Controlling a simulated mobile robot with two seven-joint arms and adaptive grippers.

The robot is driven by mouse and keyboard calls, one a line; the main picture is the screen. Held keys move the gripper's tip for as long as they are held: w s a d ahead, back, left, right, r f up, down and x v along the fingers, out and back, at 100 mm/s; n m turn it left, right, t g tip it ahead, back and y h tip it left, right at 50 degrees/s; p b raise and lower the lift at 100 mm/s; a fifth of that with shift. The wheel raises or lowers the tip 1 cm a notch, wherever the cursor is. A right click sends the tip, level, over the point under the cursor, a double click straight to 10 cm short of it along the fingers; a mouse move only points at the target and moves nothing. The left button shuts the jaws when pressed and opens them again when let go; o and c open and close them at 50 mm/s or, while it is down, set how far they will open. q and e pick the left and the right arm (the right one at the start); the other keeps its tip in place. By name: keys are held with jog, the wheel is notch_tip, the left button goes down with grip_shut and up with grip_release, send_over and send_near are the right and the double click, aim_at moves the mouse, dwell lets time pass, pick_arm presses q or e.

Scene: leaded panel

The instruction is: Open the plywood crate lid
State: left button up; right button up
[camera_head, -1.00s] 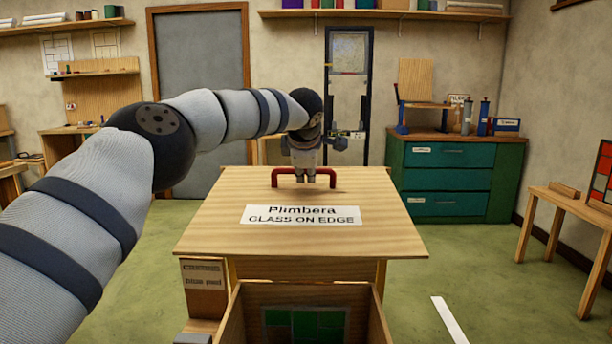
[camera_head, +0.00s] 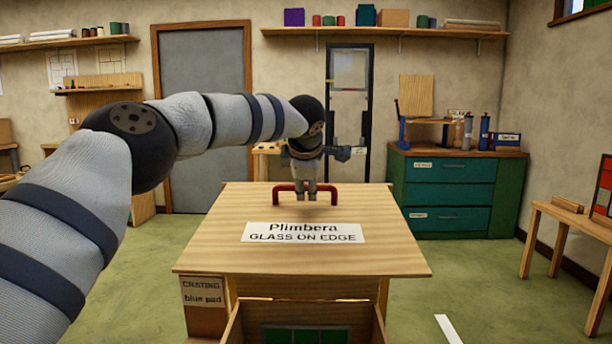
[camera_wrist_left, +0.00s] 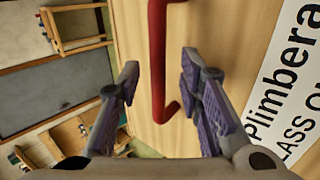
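The plywood lid (camera_head: 205,250) is a broad board with a white label (camera_head: 303,232) reading "Plimbera GLASS ON EDGE". A red handle (camera_head: 277,197) is fixed near its far edge. The crate (camera_head: 233,324) shows below the lid's near edge, with a green panel (camera_head: 305,335) partly seen inside. My left gripper (camera_head: 305,196) is at the middle of the handle. In the left wrist view its fingers (camera_wrist_left: 159,72) are open, one on each side of the red bar (camera_wrist_left: 158,35), with visible gaps between. My right gripper is not in view.
A cardboard box (camera_head: 204,293) with a "CRATING" label stands left of the crate. A green drawer cabinet (camera_head: 447,190) is at the back right, and a wooden side table (camera_head: 567,222) at the right. A white strip (camera_head: 449,329) lies on the open green floor.

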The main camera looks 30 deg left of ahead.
pick_arm(q)
jog(key=v, duration=0.9)
jog(key=shift+s, duration=0.1)
